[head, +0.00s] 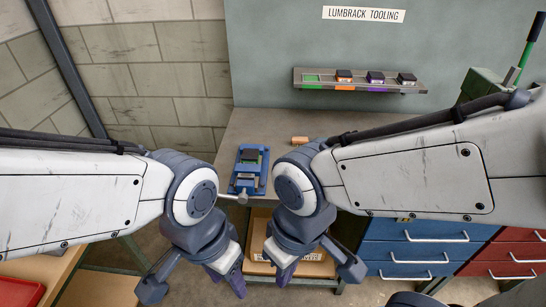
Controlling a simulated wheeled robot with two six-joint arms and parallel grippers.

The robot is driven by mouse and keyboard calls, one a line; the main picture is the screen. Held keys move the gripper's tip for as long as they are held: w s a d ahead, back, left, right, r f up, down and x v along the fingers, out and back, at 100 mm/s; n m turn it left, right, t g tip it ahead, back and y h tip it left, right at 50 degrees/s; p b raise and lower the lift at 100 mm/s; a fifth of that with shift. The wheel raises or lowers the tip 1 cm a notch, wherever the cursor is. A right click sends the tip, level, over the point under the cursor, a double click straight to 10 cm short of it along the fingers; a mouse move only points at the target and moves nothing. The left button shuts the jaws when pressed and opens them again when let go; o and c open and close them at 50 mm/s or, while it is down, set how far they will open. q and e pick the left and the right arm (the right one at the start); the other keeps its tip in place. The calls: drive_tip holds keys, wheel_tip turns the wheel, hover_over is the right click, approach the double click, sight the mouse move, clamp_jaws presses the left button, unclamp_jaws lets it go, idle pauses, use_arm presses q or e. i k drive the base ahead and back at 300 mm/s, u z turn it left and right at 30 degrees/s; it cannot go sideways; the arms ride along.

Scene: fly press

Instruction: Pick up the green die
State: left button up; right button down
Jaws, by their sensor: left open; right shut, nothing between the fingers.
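No clearly green die can be made out. The green-marked place (312,78) at the left end of the wall shelf shows no dark block like those beside it. A dark block (250,156) sits in the blue vise (249,178) on the bench; its colour marking is too small to tell. My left gripper (227,279) is open and empty, pointing down in front of the bench, below the vise in the picture. My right gripper (284,273) is shut and empty, just right of the left one. Both are apart from the vise and the shelf.
The shelf (350,86) also holds orange (344,76), purple (375,77) and black (406,79) pieces. A small wooden block (299,140) lies on the bench (240,127). A green press (484,84) stands right. Blue drawers (415,251) and a cardboard box (258,255) are below.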

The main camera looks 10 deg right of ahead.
sight(249, 156)
drive_tip(key=z, duration=1.9)
drive_tip(key=i, duration=1.5)
drive_tip(key=u, duration=3.45)
drive_tip(key=i, duration=0.5)
drive_tip(key=u, duration=0.1)
